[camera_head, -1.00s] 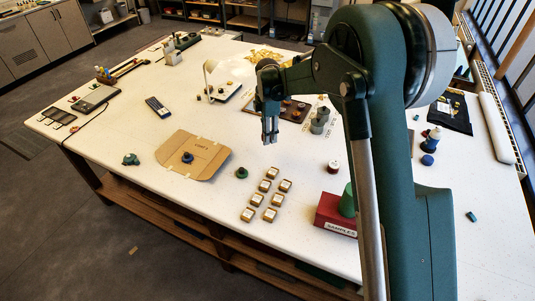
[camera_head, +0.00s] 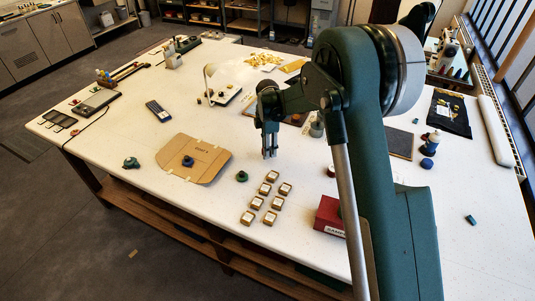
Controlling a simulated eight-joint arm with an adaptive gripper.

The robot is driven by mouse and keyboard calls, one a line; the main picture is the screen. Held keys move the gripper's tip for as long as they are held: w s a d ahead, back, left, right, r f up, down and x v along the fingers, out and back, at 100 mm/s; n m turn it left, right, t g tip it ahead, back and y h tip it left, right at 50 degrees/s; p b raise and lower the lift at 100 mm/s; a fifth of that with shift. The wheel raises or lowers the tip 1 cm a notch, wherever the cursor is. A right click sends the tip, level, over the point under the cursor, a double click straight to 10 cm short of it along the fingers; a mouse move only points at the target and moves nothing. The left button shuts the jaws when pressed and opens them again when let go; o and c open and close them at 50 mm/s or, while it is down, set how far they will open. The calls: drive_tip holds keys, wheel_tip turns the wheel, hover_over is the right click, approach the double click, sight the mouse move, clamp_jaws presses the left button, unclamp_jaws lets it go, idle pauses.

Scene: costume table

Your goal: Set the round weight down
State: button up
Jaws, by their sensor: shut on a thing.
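My gripper (camera_head: 270,154) points down over the middle of the white table (camera_head: 130,215), above and behind the rows of small boxes. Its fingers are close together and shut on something. The held thing is too small and too covered by the fingers to make out; I cannot tell its shape. No thing on the table is plainly marked as the round weight. A dark blue round piece (camera_head: 188,161) sits on the cardboard sheet (camera_head: 211,160). A dark green round piece (camera_head: 242,176) stands right of the cardboard, and a teal knobbed piece (camera_head: 131,163) stands left of it.
Several small white-topped boxes (camera_head: 256,203) stand in rows near the front edge. A red box (camera_head: 328,214) is right of them, partly behind my arm. A phone-like device (camera_head: 158,111) and a lamp (camera_head: 209,76) are farther back.

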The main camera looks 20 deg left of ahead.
drive_tip(key=shift+f, duration=1.55)
drive_tip(key=shift+f, duration=0.15)
drive_tip(key=o, duration=1.1)
wheel_tip(320, 180, up, 12)
drive_tip(key=shift+r, duration=0.15)
